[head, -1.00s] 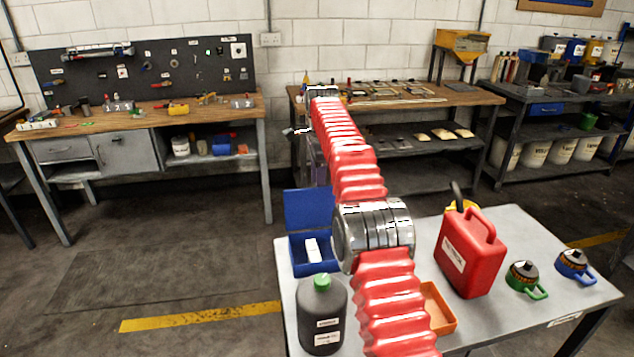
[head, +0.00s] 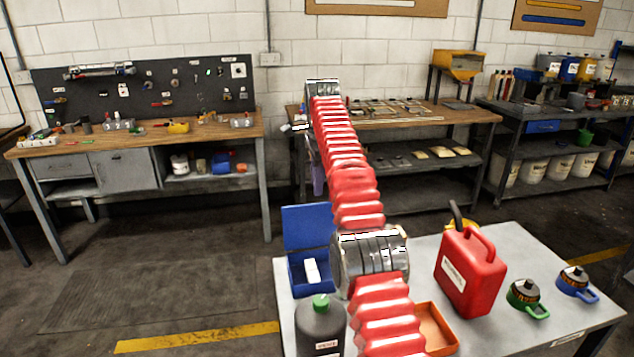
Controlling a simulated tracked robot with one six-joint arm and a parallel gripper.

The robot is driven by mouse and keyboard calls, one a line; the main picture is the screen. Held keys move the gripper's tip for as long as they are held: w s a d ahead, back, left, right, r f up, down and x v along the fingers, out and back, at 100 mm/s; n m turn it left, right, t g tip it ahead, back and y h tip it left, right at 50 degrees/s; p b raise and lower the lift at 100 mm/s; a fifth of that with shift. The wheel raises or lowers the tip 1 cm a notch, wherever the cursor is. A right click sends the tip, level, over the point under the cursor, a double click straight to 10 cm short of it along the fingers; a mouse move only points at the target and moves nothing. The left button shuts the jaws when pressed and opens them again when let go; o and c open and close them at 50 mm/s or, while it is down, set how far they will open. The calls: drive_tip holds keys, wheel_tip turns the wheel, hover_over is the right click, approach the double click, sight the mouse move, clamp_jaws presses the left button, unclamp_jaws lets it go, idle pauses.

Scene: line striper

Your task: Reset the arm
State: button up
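My arm, with red ribbed sleeves and silver joints, reaches up and away through the middle of the head view. It passes over the near grey table (head: 520,318), and its far silver joint overlaps the wall and the back workbench. A small pale metal piece, likely part of my gripper (head: 297,127), shows left of the far arm section in front of the back workbench. Most of the gripper is hidden behind the arm, and its fingers cannot be made out. I see nothing clearly held.
The near table carries a blue open box (head: 308,228), a dark bottle with green cap (head: 320,325), an orange tray (head: 436,330), a red jerrycan (head: 470,270), and green-handled (head: 527,299) and blue-handled (head: 577,283) containers. Workbenches (head: 140,140) line the wall. The floor at left is clear.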

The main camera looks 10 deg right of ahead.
drive_tip(key=s+r+n+t, duration=0.1)
drive_tip(key=s+r+n, duration=0.4)
drive_tip(key=s+r, duration=0.4)
drive_tip(key=s+r+n, duration=0.3)
drive_tip(key=s+n, duration=0.1)
drive_tip(key=s, duration=0.8)
drive_tip(key=s+f+n, duration=0.3)
drive_tip(key=s+f, duration=0.2)
drive_tip(key=s, duration=0.4)
drive_tip(key=s+f+n+t, duration=0.1)
drive_tip(key=s+f+n, duration=0.1)
drive_tip(key=s+f, duration=0.4)
drive_tip(key=s+f+n+t, duration=0.1)
drive_tip(key=s+f+n, duration=0.2)
drive_tip(key=s, duration=1)
wheel_tip(320, 180, down, 2)
drive_tip(key=shift+s+d+f+n, duration=0.15)
drive_tip(key=shift+s+d+n, duration=0.05)
drive_tip(key=shift+n, duration=0.1)
